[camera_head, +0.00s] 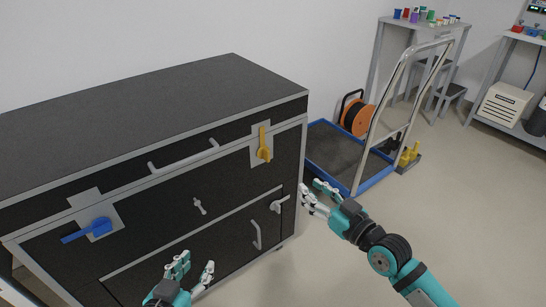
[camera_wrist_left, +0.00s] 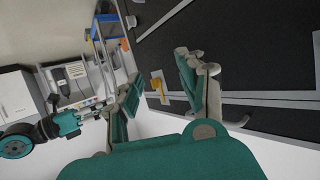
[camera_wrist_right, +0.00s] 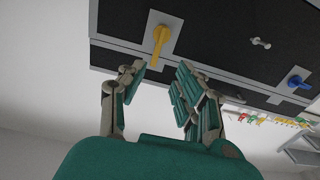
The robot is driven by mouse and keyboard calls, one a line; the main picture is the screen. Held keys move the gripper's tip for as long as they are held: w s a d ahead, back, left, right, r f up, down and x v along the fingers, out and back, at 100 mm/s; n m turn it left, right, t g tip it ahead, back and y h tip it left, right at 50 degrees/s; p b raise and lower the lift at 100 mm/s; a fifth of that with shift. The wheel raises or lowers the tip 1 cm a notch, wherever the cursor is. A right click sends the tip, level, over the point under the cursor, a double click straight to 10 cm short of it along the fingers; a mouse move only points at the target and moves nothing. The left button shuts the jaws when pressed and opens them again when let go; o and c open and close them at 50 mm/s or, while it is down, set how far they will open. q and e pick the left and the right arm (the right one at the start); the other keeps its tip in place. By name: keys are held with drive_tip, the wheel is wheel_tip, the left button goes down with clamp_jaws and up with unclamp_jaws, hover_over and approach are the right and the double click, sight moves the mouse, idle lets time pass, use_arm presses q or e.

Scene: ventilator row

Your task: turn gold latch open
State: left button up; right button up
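The gold latch (camera_head: 264,145) is on a grey plate at the upper right of the black case's front, its handle pointing up. It also shows in the left wrist view (camera_wrist_left: 159,88) and in the right wrist view (camera_wrist_right: 160,42). My right gripper (camera_head: 318,191) is open and empty, to the right of and below the latch, apart from it. My left gripper (camera_head: 194,266) is open and empty, low in front of the case. A blue latch (camera_head: 88,231) is at the case's left, its handle pointing left.
The black case (camera_head: 130,110) has a long grey handle (camera_head: 184,158), a small grey knob (camera_head: 199,206) and a lower door handle (camera_head: 257,235). A blue cart (camera_head: 335,155) with an orange cable reel (camera_head: 358,118) stands to the right.

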drive_tip(key=b, duration=0.2)
approach(269, 154)
drive_tip(key=x, duration=0.2)
drive_tip(key=b+x, duration=0.2)
drive_tip(key=x, duration=0.4)
drive_tip(key=shift+w+a, duration=0.15)
drive_tip(key=shift+w, duration=0.05)
drive_tip(key=shift+w+a, duration=0.1)
drive_tip(key=shift+w, duration=0.05)
use_arm(q)
wheel_tip(269, 154, up, 16)
drive_tip(key=d+t+h, duration=0.2)
drive_tip(key=t+h, duration=0.1)
drive_tip(key=t, duration=0.7)
drive_tip(key=shift+s+r+t+h, duration=0.2)
drive_tip(key=shift+s+t+h, duration=0.1)
drive_tip(key=shift+s, duration=0.1)
drive_tip(key=shift+d, duration=0.1)
use_arm(e)
drive_tip(key=shift+c, duration=0.3)
clamp_jaws()
